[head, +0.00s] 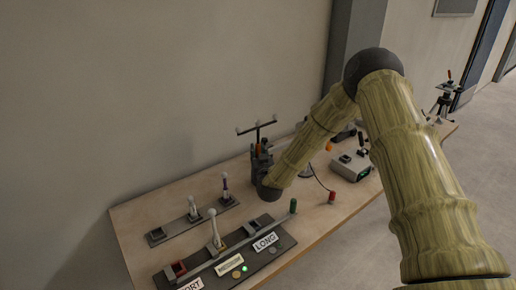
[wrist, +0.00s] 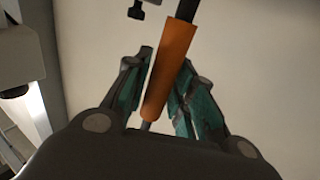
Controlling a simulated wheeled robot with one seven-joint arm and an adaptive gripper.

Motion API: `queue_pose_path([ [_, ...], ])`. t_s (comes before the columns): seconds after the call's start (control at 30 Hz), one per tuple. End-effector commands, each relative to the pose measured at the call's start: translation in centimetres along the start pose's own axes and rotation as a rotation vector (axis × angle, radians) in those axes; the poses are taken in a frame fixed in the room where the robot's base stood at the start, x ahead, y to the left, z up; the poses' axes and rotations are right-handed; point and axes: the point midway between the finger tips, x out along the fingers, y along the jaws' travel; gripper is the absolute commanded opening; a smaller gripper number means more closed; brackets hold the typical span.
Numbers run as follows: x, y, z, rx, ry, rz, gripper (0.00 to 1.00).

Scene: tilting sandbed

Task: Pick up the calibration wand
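The calibration wand (head: 257,133) shows in the head view as a dark T-shaped rod with small pale balls, rising near the back edge of the table. In the wrist view its orange handle (wrist: 169,70) lies tilted between the fingers of my gripper (wrist: 163,85). A narrow light gap shows between the handle and the left finger; the right fingers lie close against or behind it. My gripper looks open around the handle. In the head view my gripper (head: 262,163) is at the wand, partly hidden by my arm. What holds the wand's lower end is hidden.
The wooden table (head: 311,222) carries a lever panel (head: 226,249) in front and a smaller switch panel (head: 194,222) behind it. A grey device (head: 350,166) stands right of my gripper, with a red-topped piece (head: 332,197) before it. The wall is close behind.

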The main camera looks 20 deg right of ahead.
Motion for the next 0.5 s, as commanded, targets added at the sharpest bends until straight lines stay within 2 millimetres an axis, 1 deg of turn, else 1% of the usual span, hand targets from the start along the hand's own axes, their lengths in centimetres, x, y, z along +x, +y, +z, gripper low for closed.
queue_pose_path([
  [0.03,0.00,0.01,-0.01,0.000,0.000,0.000,0.10],
  [0.1,0.00,0.01,-0.01,0.000,0.000,0.000,0.01],
  [0.37,0.01,0.02,-0.07,0.000,0.001,0.000,0.01],
  [0.5,0.04,0.00,-0.49,0.000,0.002,0.000,0.01],
])
